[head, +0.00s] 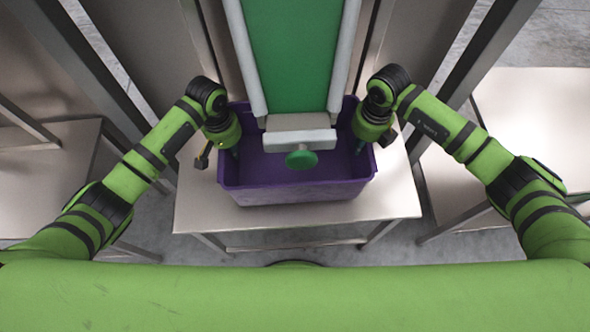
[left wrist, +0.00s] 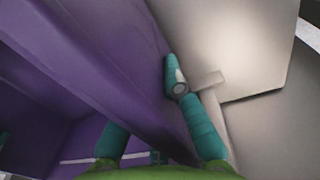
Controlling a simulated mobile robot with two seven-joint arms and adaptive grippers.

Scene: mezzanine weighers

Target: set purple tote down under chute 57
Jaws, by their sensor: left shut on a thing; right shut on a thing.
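The purple tote (head: 298,193) is upright at the metal table (head: 400,200), below the lower end of a green chute (head: 292,55) with pale side rails. The chute's grey end piece and green knob (head: 301,159) hang over the tote's opening. No number is readable on the chute. My left gripper (head: 234,153) is shut on the tote's left wall, and my right gripper (head: 360,147) on its right wall. In the left wrist view the teal fingers (left wrist: 150,115) straddle the purple wall (left wrist: 105,60). I cannot tell whether the tote's base touches the tabletop. The visible part inside looks empty.
Other metal tables stand at the left (head: 60,170) and right (head: 535,115), with gaps between. Dark metal posts (head: 465,75) rise on both sides of the chute. Bare tabletop shows in front of the tote and at both sides.

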